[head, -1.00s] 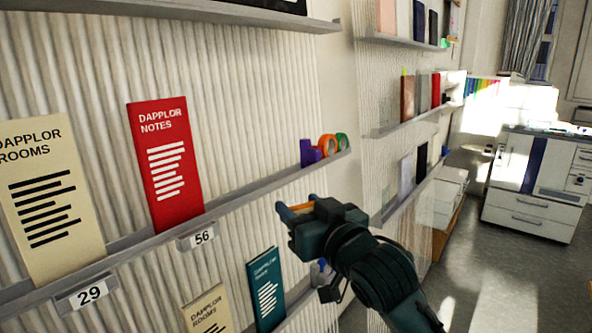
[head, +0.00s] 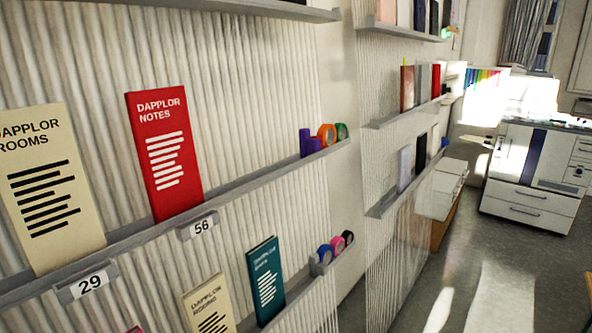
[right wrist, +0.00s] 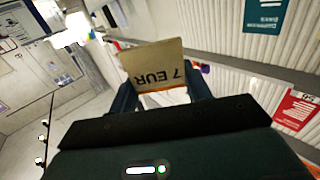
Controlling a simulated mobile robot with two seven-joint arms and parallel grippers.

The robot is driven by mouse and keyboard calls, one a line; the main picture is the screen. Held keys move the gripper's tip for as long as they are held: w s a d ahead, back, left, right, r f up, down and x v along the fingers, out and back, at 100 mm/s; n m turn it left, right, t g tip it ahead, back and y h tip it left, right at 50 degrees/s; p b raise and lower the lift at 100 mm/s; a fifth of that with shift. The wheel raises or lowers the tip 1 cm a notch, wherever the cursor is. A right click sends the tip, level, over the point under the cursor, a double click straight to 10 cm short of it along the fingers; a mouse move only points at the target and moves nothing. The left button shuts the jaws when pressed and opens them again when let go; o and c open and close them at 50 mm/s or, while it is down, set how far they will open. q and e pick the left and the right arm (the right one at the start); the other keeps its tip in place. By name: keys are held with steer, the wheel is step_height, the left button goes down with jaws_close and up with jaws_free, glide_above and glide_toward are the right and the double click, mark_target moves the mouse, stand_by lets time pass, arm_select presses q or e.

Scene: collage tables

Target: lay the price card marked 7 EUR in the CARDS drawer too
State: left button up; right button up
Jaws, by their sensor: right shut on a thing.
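The price card marked 7 EUR (right wrist: 152,64) is tan with an orange edge and shows upside down in the right wrist view. My right gripper (right wrist: 163,92) is shut on it, and the card sticks out beyond the fingers. Neither the card nor my right gripper shows in the head view. My left gripper is in no view. No drawer with a readable CARDS label is in view.
Wall ledges on the left hold a red DAPPLOR NOTES booklet (head: 164,153), a cream DAPPLOR ROOMS booklet (head: 50,190), a teal booklet (head: 266,281) and tape rolls (head: 326,136). A white cabinet with drawers (head: 528,205) stands at the back right. Open floor (head: 470,270) lies before it.

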steer(key=shift+s+d+f, duration=0.15)
steer(key=shift+s, duration=0.1)
